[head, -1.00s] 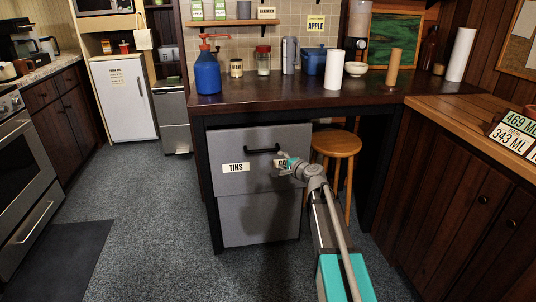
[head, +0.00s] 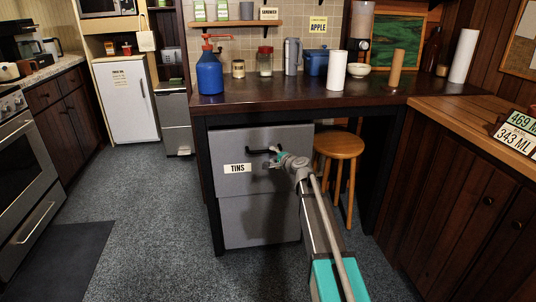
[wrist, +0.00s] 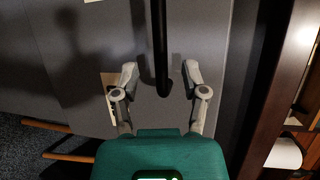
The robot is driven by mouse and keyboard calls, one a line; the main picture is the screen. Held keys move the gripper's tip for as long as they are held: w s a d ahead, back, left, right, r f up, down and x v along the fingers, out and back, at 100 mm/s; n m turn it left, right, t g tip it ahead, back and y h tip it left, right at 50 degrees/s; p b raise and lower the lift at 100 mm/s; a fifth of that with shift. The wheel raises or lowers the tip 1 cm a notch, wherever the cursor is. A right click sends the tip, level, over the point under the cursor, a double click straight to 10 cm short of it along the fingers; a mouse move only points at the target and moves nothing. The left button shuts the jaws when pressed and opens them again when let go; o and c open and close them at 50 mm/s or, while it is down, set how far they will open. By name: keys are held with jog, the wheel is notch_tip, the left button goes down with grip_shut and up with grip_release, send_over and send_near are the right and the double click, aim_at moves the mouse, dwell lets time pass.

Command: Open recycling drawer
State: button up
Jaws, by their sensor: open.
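The grey drawer unit (head: 262,215) stands under the dark counter. Its upper drawer front (head: 235,143) sits closed, with a "TINS" label (head: 237,168) and a black bar handle (head: 257,151). My gripper (head: 275,159) is at the right end of this handle in the head view and covers part of it. In the wrist view, my gripper (wrist: 160,76) is open, with one finger on each side of the black handle (wrist: 159,40). Gaps show between the handle and both fingers. A second label (wrist: 108,92) is partly hidden behind the left finger.
A round wooden stool (head: 339,146) stands just right of the drawer unit. The counter (head: 300,97) overhangs it, with a dark leg (head: 214,190) at its left. Carpeted floor (head: 150,215) in front and to the left is clear.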

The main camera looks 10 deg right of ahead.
aim_at(266, 151)
jog(key=shift+b+x, duration=0.4)
jog(key=shift+x, duration=2.4)
grip_shut()
